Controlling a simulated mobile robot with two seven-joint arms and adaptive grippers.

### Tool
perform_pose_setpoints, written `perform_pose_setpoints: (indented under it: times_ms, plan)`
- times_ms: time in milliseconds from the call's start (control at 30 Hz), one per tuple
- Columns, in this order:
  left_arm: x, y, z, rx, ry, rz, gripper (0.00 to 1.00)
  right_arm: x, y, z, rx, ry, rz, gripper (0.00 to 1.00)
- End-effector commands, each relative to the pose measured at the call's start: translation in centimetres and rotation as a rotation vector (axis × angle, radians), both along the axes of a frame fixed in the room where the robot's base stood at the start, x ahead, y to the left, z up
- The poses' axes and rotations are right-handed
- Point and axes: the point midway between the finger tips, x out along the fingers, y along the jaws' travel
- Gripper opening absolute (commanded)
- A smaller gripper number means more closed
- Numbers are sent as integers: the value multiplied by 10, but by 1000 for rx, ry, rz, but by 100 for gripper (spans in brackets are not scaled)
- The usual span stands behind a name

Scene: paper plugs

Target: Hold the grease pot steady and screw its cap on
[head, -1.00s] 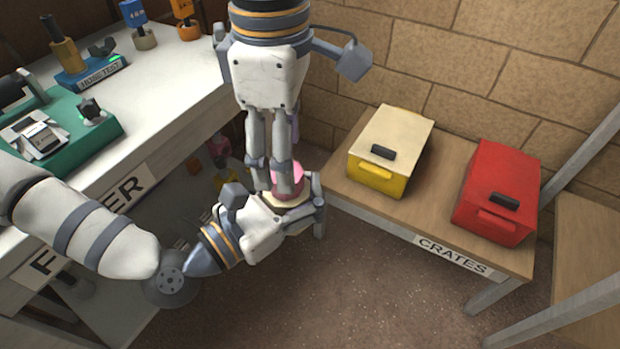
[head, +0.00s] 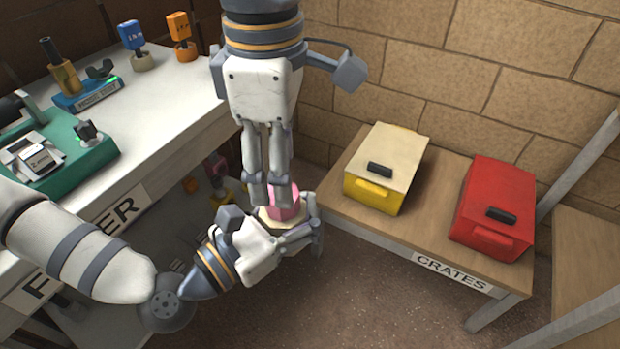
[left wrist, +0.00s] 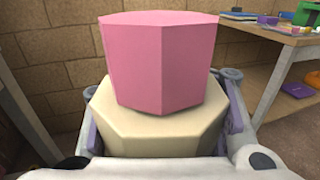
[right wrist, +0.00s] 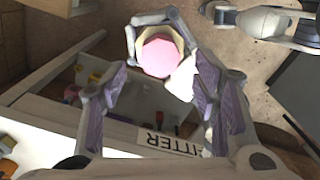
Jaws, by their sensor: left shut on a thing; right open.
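The cream grease pot (head: 268,218) is held upright between the fingers of my left gripper (head: 285,228). In the left wrist view the pot (left wrist: 155,122) shows as a wide faceted body with a finger on each side. The pink cap (head: 287,205) sits on top of the pot and shows whole in the left wrist view (left wrist: 160,62). How far it is threaded I cannot tell. My right gripper (head: 268,200) comes down from the top of the head view and overlaps the cap's left side. In the right wrist view its fingers are apart and empty, with the cap (right wrist: 160,56) beyond the tips.
A workbench (head: 165,125) with a green device (head: 60,155) and several tools stands at the left. A low table (head: 345,210) at the right carries a yellow crate (head: 375,195) and a red crate (head: 490,205). Open floor (head: 370,290) lies in front of the low table.

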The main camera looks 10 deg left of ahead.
Motion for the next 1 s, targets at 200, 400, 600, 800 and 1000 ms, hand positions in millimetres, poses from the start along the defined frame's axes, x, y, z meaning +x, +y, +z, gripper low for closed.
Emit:
perform_pose_setpoints:
  times_ms: [200,400,600,800,1000]
  plan:
    - [0,0,0,-1,-1,0,0,0,0,-37,-1,2,-1,55]
    - [0,0,0,-1,-1,0,0,0,0,-52,0,0,0,55]
    - [0,0,1,-1,-1,0,0,0,0,-53,1,-1,0,55]
    - [0,0,0,-1,-1,0,0,0,0,-53,0,-1,0,28]
    - [0,0,0,-1,-1,0,0,0,0,-53,0,-1,-1,5]
